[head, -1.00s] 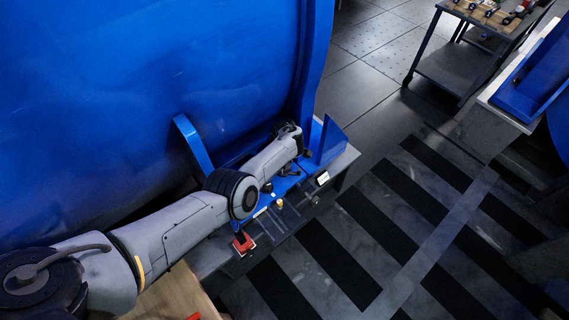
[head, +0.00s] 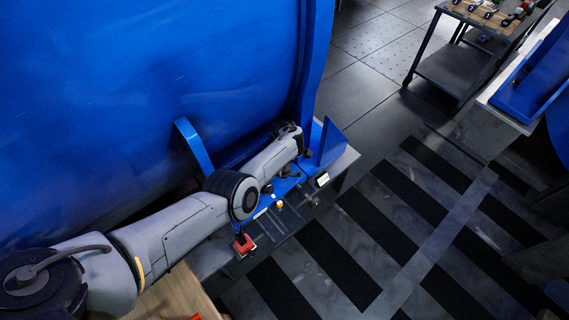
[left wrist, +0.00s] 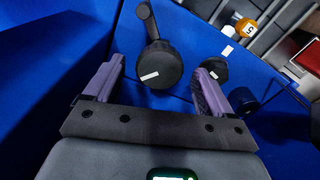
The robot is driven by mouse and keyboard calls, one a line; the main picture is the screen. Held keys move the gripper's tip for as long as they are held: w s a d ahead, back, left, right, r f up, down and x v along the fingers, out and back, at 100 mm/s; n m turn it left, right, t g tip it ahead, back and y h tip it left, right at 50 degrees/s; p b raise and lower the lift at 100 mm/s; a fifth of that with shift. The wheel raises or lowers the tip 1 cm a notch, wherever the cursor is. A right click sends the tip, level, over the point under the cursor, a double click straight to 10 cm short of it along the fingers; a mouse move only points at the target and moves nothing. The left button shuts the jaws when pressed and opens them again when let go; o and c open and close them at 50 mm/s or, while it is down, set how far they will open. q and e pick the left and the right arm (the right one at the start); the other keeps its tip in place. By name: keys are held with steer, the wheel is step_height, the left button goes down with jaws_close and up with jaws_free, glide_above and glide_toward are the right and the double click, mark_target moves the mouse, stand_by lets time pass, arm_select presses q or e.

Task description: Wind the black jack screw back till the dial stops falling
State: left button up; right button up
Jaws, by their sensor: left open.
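A black round knob with a crank arm and a white mark (left wrist: 158,68) stands on the blue base in the left wrist view; it looks like the jack screw. My left gripper (left wrist: 158,82) is open, its two purple fingers on either side of the knob with gaps visible. Whether its tips are level with the knob is unclear. A second, smaller black knob (left wrist: 215,66) is beyond the right finger. In the head view, my left arm hides most of the gripper and screw. A small box with a pale face (head: 322,179), possibly the dial, is at the base's edge; its reading is illegible.
A large blue housing (head: 140,80) fills the left, with an upright blue plate (head: 329,142) beside my wrist. A red block (head: 243,243) and an orange-and-white piece (left wrist: 246,27) lie near the bench edge. A cart (head: 455,70) stands far right; striped floor is clear.

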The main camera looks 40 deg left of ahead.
arm_select(q)
step_height(320, 180, up, 10)
steer(key=p, duration=0.6)
steer(key=shift+p, duration=0.4)
stand_by(0.7)
steer(key=shift+r, duration=0.1)
